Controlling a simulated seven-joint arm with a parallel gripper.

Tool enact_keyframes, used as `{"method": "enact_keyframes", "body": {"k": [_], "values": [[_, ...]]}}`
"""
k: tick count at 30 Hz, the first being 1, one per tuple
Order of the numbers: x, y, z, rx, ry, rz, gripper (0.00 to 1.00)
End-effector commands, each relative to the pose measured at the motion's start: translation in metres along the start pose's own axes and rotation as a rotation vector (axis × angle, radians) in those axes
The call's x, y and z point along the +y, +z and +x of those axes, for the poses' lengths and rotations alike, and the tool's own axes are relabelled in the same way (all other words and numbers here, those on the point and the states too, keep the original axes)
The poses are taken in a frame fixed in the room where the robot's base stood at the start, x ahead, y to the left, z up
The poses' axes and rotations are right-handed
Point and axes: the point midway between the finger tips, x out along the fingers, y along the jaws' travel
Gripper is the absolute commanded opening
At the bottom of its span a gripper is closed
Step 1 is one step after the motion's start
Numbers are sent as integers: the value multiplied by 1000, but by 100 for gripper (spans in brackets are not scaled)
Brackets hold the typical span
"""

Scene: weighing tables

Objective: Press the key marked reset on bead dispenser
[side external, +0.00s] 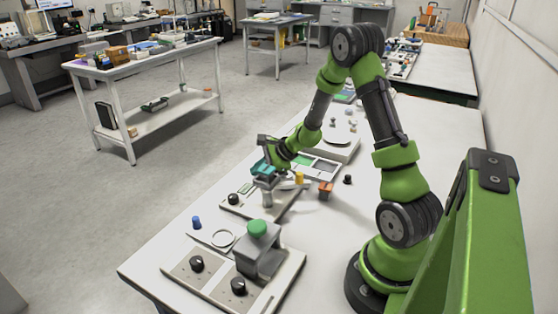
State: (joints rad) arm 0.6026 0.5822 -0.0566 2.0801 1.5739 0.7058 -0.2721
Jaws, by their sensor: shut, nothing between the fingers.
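My gripper (264,181) is low over the middle of the table, above a pale panel (282,206) with a black knob (233,199) and a small display. Its fingers are shut and look empty. A grey upright part shows just below them; I cannot tell whether they touch it. Nearer the camera, a pale board (283,276) carries a grey housing (262,258) with a green dome (257,228) and black knobs (197,264). No lettering is readable, so I cannot tell which unit is the bead dispenser or where its reset key is.
A yellow cylinder (299,177), an orange block (325,190) and a small black piece (347,179) stand right of my gripper. A blue piece (196,222) and a white ring (222,239) are at the front left. A compartment tray (334,172) lies behind. Bare tabletop shows at right.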

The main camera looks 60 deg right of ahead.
Motion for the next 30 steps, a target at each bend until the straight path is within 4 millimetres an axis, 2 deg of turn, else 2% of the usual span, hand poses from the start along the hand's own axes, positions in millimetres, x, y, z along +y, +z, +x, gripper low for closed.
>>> {"method": "enact_keyframes", "body": {"k": [30], "values": [[10,-7,8,7,12,-4,0]]}}
